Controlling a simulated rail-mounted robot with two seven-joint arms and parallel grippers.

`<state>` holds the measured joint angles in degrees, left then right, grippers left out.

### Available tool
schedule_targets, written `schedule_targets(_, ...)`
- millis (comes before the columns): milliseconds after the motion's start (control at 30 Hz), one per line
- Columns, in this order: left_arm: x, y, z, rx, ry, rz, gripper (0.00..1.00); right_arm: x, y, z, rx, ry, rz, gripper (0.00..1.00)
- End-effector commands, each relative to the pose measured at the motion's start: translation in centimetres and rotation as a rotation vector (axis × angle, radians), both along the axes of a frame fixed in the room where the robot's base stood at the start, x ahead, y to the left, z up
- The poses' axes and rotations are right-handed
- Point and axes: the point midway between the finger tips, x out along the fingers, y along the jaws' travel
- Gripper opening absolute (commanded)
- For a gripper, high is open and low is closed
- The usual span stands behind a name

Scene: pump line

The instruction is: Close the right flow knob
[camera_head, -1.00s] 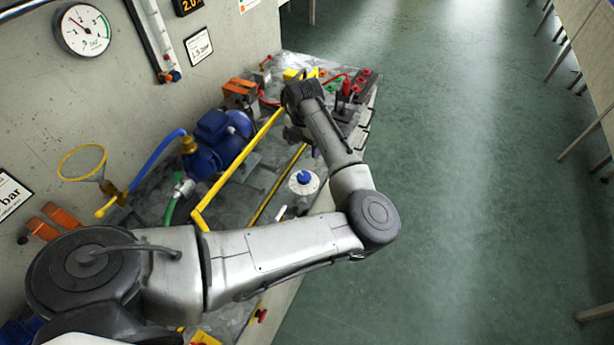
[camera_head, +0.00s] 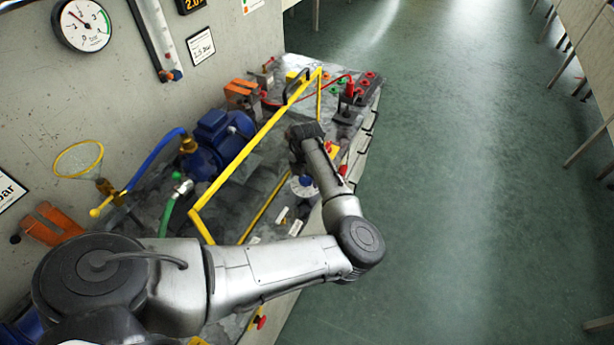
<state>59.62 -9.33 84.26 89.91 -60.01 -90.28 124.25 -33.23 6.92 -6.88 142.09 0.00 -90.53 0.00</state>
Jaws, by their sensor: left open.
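A white round dial (camera_head: 293,188) with a blue knob (camera_head: 304,181) sits on the grey bench, partly hidden behind my left forearm. I cannot tell for sure whether it is the right flow knob. My left gripper (camera_head: 297,165) hangs over the bench just beyond the dial, pointing down. It is open with nothing seen in it; its fingertips are mostly hidden. It looks apart from the knob. My right gripper is not in view.
Red fittings (camera_head: 350,89) stand at the far end. The green floor at right is clear.

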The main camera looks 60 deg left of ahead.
Motion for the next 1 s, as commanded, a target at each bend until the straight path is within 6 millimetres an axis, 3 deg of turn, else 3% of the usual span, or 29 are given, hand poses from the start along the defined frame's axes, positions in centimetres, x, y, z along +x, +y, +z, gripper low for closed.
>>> schedule_targets(333,-0.01,0.01,-0.19,0.0,0.0,0.0,0.73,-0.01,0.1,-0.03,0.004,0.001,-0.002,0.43)
schedule_targets(833,0.0,0.0,-0.16,0.001,0.0,0.0,0.26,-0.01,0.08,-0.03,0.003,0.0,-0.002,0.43)
schedule_targets(1000,-0.01,0.0,-0.04,0.001,0.001,-0.011,0.25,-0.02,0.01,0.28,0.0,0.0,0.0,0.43)
